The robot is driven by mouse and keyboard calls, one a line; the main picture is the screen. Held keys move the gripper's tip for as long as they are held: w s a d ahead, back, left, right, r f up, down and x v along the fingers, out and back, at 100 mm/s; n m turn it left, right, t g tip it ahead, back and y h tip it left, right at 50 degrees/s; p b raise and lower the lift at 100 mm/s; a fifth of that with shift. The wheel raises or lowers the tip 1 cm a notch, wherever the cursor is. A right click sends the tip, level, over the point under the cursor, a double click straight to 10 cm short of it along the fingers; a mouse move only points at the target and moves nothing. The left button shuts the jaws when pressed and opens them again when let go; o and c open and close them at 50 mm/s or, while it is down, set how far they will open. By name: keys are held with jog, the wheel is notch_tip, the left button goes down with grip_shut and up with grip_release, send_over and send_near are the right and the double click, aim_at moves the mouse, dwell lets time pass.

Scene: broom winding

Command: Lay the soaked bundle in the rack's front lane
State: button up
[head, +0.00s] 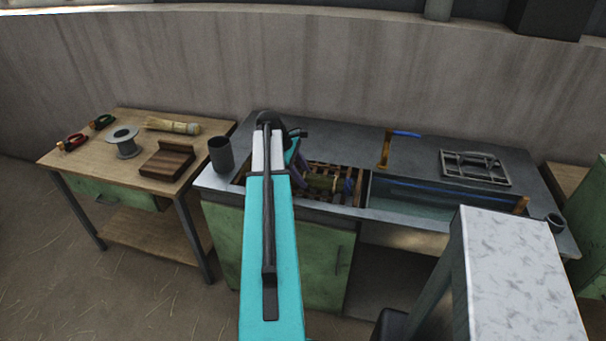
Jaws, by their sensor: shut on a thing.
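The wooden slatted rack (343,201) is set into the left part of the grey sink counter. A small olive-green bundle (322,183) shows over its slats, with a dark blue part at its right end. My teal arm reaches across the counter's front, and my gripper (304,178) is low at the rack's left side, at the bundle's left end. It is shut on the bundle. My arm hides much of the gripper and the rack's left end. I cannot tell whether the bundle touches the slats or which lane it is over.
A water-filled basin (430,202) lies right of the rack, with a wire frame (475,168) behind it. A dark grey cup (221,154) stands left of my arm. The left table holds a straw bundle (172,126), a spool (123,143) and a wooden block (167,162).

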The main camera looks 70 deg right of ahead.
jog(key=shift+f, duration=0.5)
jog(key=o, duration=1.1)
jog(key=shift+o, duration=0.2)
jog(key=shift+r, duration=0.15)
jog(key=b+v, duration=0.2)
jog(key=v, duration=1.1)
jog(key=shift+r+b, duration=0.25)
jog(key=shift+b, duration=0.05)
jog(key=shift+w+a, duration=0.1)
jog(key=shift+w, duration=0.1)
